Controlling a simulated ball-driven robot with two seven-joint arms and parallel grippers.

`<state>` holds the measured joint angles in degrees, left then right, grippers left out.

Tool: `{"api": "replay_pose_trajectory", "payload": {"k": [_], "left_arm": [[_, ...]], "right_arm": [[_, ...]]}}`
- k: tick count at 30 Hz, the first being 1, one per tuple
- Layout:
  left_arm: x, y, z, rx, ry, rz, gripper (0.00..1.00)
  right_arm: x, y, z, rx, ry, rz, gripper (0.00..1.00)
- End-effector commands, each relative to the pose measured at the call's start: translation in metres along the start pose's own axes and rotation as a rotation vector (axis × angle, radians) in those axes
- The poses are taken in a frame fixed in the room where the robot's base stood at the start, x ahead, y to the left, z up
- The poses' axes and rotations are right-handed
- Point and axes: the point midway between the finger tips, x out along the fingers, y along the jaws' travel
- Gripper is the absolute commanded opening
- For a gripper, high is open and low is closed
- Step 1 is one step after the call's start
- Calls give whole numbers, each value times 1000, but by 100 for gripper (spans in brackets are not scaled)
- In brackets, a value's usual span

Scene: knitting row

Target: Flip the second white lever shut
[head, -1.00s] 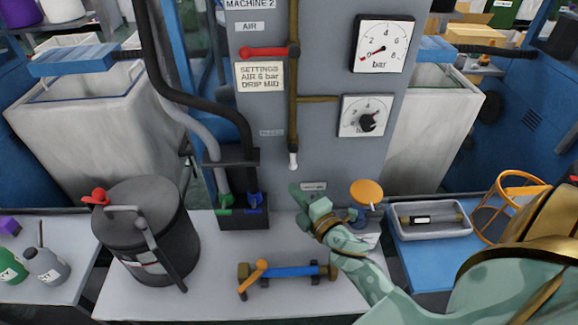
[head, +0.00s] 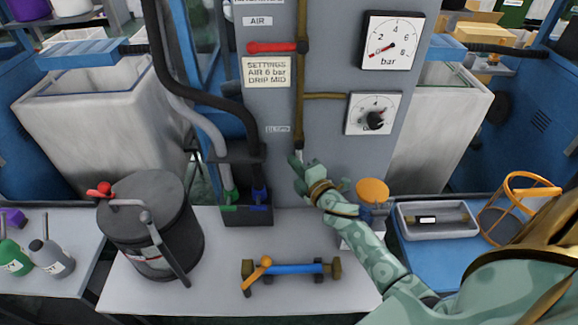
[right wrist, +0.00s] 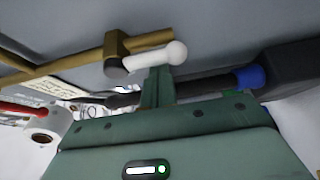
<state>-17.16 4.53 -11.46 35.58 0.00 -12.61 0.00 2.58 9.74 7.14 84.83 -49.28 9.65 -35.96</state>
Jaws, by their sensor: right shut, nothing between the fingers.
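A white lever (right wrist: 158,56) with a round end joins a dark brass fitting on the pipe in the right wrist view. In the head view it is a small pale piece (head: 298,153) at the bottom of the brass pipe, partly hidden by my gripper. My right gripper (head: 294,162) is shut and empty, with its fingertips right at the lever. In the right wrist view the shut fingers (right wrist: 157,88) are just under the white lever, touching or nearly touching it. Only one white lever shows clearly. My left gripper is not in view.
A red lever (head: 273,47) sits higher on the pipe (head: 301,85). Two gauges (head: 393,41) are to the right. Black and grey hoses (head: 205,95) run down at left. A dark canister (head: 150,225), a blue-and-orange valve piece (head: 295,268) and an orange disc (head: 372,191) stand below.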

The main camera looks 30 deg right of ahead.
Motion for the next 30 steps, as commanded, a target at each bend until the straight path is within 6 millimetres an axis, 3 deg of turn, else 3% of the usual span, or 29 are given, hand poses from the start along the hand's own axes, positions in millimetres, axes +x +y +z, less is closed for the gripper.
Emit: {"api": "replay_pose_trajectory", "payload": {"k": [30], "left_arm": [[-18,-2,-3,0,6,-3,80]], "right_arm": [[-3,1,5,-94,0,-54,0]]}}
